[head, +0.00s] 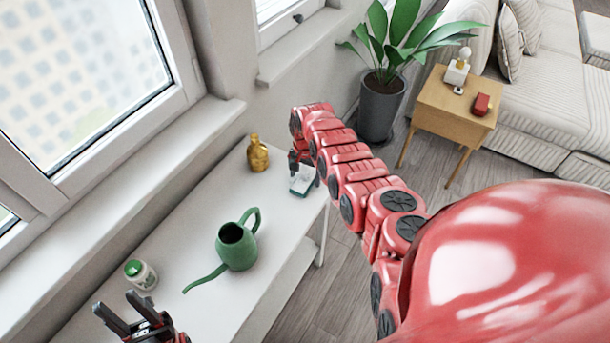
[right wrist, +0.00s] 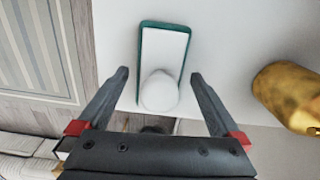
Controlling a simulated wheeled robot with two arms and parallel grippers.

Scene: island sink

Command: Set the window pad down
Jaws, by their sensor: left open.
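The window pad (right wrist: 165,45) is a flat white rectangle with a teal rim and a rounded white knob (right wrist: 159,92). It appears to lie on the white table near its edge; it also shows in the head view (head: 302,182), partly hidden under my right gripper (head: 301,162). In the right wrist view, my right gripper (right wrist: 160,77) is open. Its fingers stand on either side of the knob with gaps on both sides. My left gripper (head: 135,318) is open and empty at the bottom left of the head view, above the table.
On the white table (head: 185,235) stand a gold bottle (head: 257,154) near the pad, a green watering can (head: 236,246) and a white jar with a green lid (head: 140,273). A potted plant (head: 381,105) and a wooden side table (head: 455,105) stand beyond it.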

